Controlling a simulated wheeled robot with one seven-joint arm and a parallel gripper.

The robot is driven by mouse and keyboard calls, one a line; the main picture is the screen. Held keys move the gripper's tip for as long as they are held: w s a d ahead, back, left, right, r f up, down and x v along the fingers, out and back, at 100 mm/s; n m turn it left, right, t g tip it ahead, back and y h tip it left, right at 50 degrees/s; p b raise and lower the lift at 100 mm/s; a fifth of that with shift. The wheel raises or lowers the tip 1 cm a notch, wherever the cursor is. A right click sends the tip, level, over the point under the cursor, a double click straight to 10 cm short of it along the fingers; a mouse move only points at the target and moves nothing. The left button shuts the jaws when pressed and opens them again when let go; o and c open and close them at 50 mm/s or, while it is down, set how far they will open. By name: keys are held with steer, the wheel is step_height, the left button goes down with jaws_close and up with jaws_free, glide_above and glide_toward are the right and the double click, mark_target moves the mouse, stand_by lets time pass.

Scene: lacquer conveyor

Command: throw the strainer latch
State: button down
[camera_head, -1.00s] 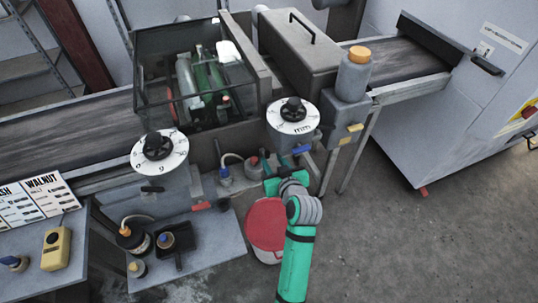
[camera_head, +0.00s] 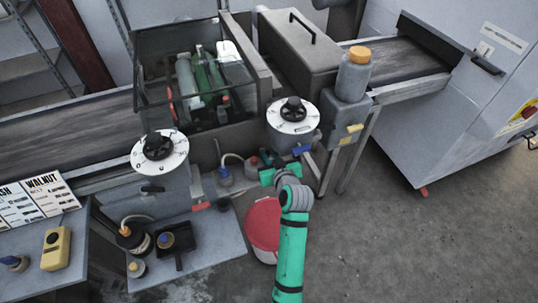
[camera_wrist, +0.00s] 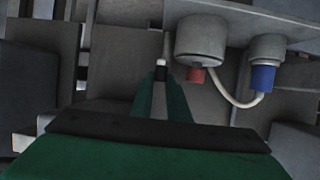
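I cannot tell for sure which part is the strainer latch. A grey cylinder with a red part (camera_wrist: 200,40) and a fitting with a blue end (camera_wrist: 263,78), linked by a pale hose, hang to the right in the wrist view. In the head view the blue-ended fitting (camera_head: 225,176) stands left of my gripper (camera_head: 280,172), under the conveyor's front. In the wrist view my gripper (camera_wrist: 160,82) has two green fingers with a narrow gap and a small dark, white-topped piece at their tips. Whether they hold it is unclear.
Two dial housings (camera_head: 160,150) (camera_head: 293,112) jut from the conveyor front. A blue lever (camera_head: 301,150) is close above my gripper. A red-lidded bucket (camera_head: 263,222) stands beside my arm. A low shelf (camera_head: 215,240) holds small containers. Floor to the right is clear.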

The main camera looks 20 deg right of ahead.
steer(key=shift+a+f+m+h, duration=0.1)
steer(key=shift+a+m+h, duration=0.3)
steer(key=shift+h, duration=0.1)
steer(key=shift+a+m+g+h, duration=0.3)
steer(key=shift+a+m+h, duration=0.05)
steer(key=shift+m+h, duration=0.7)
steer(key=c, duration=1.7)
jaws_free()
steer(key=shift+d, duration=0.1)
